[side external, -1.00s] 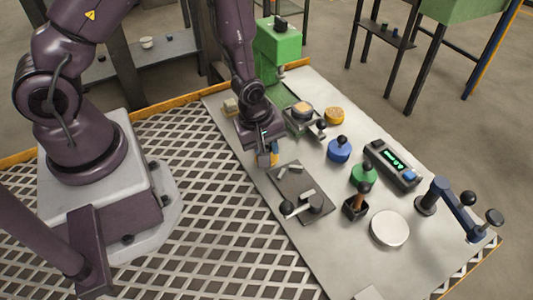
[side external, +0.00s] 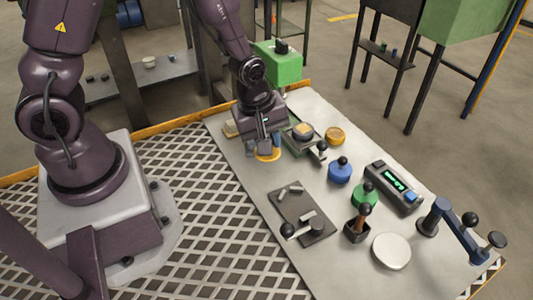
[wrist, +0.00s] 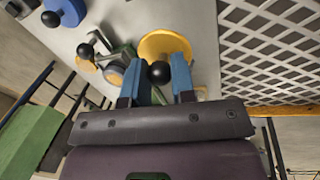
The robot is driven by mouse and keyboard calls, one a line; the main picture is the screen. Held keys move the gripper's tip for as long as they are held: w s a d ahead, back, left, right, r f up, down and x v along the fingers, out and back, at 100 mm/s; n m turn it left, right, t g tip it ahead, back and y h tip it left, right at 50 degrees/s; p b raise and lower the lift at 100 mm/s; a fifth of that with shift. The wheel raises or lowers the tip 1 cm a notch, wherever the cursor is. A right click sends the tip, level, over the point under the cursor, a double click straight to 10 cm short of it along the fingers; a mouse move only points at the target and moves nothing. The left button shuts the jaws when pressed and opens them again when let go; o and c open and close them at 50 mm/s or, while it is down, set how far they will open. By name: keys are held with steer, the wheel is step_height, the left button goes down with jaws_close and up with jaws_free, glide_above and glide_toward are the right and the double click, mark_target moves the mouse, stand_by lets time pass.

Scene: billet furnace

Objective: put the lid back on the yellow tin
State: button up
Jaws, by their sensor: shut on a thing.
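The yellow lid (side external: 268,156) is a round disc under my gripper (side external: 266,147), near the back left of the bench. In the wrist view the lid (wrist: 165,46) shows beyond my blue fingertips (wrist: 158,88), with its black ball knob (wrist: 158,72) between them. My gripper is shut on this knob. I cannot tell how far the lid is from the bench top. The yellow tin (side external: 335,136) stands open to the right of my gripper, with grainy tan contents at its top. In the wrist view the tin is partly hidden behind a black ball knob.
A device with a dish (side external: 303,131) and a ball-ended lever (side external: 322,146) stands between my gripper and the tin. Blue (side external: 340,172) and green (side external: 365,194) lidded tins stand nearer the camera. A dark plate (side external: 302,216) with metal pieces lies in front. A green machine (side external: 277,65) stands behind.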

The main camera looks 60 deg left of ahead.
steer(key=shift+w+r, duration=0.15)
steer(key=shift+r, duration=0.3)
steer(key=w+a, duration=0.2)
steer(key=w, duration=0.9)
steer(key=w+a, duration=0.2)
steer(key=w, duration=0.9)
steer(key=shift+w+d+f, duration=0.1)
steer(key=shift+f, duration=3.35)
steer(key=shift+f, duration=0.15)
steer(key=o, duration=1.5)
steer(key=shift+c, duration=0.2)
step_height(320, 180, up, 7)
